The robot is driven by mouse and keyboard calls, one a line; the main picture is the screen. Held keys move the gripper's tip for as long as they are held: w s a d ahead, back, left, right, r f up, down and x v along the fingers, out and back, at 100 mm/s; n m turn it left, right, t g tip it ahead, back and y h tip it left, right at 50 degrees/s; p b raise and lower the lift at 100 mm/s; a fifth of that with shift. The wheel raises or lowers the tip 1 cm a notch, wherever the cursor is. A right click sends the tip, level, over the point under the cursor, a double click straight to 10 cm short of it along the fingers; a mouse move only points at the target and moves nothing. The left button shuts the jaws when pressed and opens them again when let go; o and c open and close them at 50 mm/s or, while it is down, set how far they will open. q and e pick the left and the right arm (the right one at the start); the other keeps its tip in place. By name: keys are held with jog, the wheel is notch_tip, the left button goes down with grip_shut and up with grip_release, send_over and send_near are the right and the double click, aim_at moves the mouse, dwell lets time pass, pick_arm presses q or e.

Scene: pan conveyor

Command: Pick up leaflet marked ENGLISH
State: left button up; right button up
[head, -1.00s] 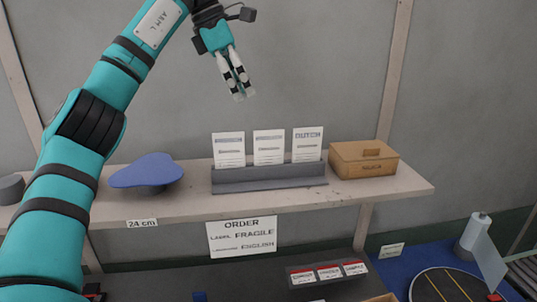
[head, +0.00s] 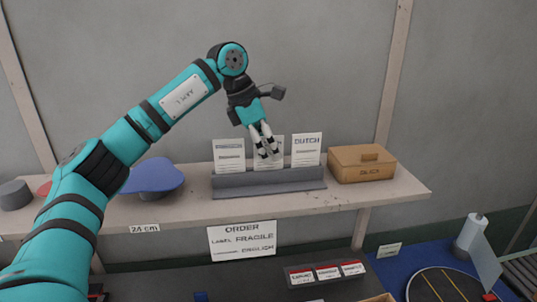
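Three white leaflets stand upright in a grey holder (head: 240,185) on the shelf. The right leaflet (head: 306,148) reads DUTCH. The headings of the left leaflet (head: 229,155) and the middle leaflet (head: 279,160) are not readable, so I cannot tell which is ENGLISH. My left gripper (head: 268,156) points down at the middle leaflet and covers much of it. Its fingers look close together; whether they are open, shut or touching the leaflet is unclear. My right gripper is out of view.
A wooden box (head: 360,168) stands right of the holder, and a blue pan-shaped piece (head: 152,176) left of it. An order sign (head: 241,241) reading FRAGILE and ENGLISH hangs below the shelf (head: 390,193). A label rack (head: 326,273) sits lower down.

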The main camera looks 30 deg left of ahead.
pick_arm(q)
jog(key=shift+f, duration=0.1)
jog(key=shift+d, duration=0.1)
jog(key=shift+c, duration=0.3)
grip_shut()
